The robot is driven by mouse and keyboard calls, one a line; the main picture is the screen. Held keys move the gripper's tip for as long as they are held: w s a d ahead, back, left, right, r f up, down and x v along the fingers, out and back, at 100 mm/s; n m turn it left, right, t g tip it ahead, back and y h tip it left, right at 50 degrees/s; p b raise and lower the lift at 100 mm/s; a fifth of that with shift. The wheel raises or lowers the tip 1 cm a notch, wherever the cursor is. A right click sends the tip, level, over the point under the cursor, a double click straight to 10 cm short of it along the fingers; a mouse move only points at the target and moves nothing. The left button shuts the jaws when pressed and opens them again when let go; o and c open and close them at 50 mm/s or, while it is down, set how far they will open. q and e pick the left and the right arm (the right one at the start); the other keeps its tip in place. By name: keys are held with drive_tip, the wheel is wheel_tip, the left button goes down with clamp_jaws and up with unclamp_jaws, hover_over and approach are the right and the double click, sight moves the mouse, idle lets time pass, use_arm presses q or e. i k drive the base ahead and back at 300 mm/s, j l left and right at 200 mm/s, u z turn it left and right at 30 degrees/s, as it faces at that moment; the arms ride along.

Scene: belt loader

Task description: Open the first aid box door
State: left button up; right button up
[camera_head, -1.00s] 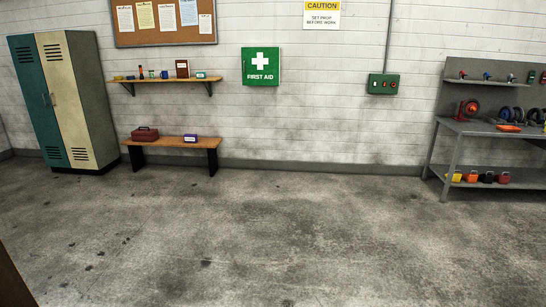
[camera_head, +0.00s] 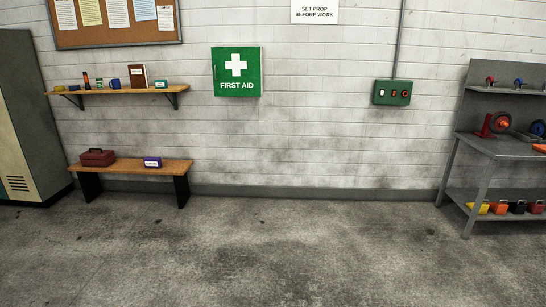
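The first aid box (camera_head: 237,72) is a green box with a white cross and the words FIRST AID. It hangs on the white block wall, left of the picture's middle and some way ahead of me. Its door looks shut. Neither of my grippers shows in the head view.
A wall shelf (camera_head: 120,91) with small items and a bench (camera_head: 135,166) with a red toolbox (camera_head: 97,157) stand left of the box. A locker (camera_head: 28,120) is far left. A green switch panel (camera_head: 392,92) and a grey workbench (camera_head: 500,147) are right. The concrete floor (camera_head: 265,250) ahead is clear.

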sight(237, 71)
drive_tip(key=i, duration=2.4)
drive_tip(key=i+u, duration=0.2)
drive_tip(key=i, duration=0.4)
drive_tip(key=i+u, duration=0.15)
drive_tip(key=i, duration=0.45)
drive_tip(key=i+l+u, duration=0.2)
drive_tip(key=i, duration=0.4)
drive_tip(key=i+l+u, duration=0.15)
drive_tip(key=i, duration=0.45)
